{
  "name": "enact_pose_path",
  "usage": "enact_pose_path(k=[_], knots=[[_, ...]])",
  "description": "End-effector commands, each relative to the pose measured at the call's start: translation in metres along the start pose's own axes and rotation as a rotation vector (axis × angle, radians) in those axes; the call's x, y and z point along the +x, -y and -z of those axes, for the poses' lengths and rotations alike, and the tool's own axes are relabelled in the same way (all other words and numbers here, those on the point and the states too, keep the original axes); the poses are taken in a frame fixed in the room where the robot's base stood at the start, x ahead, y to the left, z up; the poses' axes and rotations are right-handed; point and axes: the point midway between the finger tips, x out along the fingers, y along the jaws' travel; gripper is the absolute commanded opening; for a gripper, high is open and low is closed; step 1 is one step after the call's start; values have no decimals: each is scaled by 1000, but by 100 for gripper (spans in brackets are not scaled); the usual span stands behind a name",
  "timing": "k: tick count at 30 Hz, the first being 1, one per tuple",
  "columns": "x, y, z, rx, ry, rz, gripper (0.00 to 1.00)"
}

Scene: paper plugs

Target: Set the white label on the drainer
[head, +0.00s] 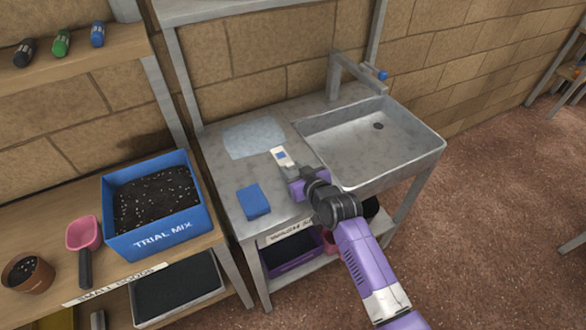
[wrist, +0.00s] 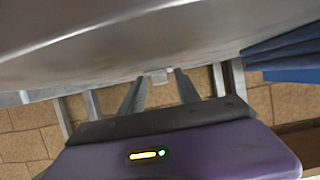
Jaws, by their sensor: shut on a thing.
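The white label (head: 281,155), a small pale piece with a blue patch, is at the tips of my gripper (head: 289,169) in the head view. My gripper is shut on its near end, and the label's far end points toward the wall. The drainer (head: 228,177) is the grey metal board left of the sink basin, and the label is over its right part. I cannot tell whether the label touches it. In the wrist view, a small pale bit of the label (wrist: 159,76) shows between the fingers of my gripper (wrist: 160,88), close to the metal surface.
A blue block (head: 254,201) lies on the drainer's front left. A pale bluish sheet or patch (head: 254,138) lies at its back. The sink basin (head: 368,140) with a tap (head: 345,75) is to the right. A blue soil crate (head: 153,203) stands on the left bench.

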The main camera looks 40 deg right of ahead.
Motion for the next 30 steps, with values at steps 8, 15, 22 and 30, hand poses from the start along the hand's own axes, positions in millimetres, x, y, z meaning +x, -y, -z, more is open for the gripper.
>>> enact_pose_path(k=[8,15,22,30], knots=[[1,0,-2,0,0,0,61],[1,0,-2,0,0,0,61],[-7,0,-1,0,1,0,61],[-57,0,-2,0,1,1,61]])
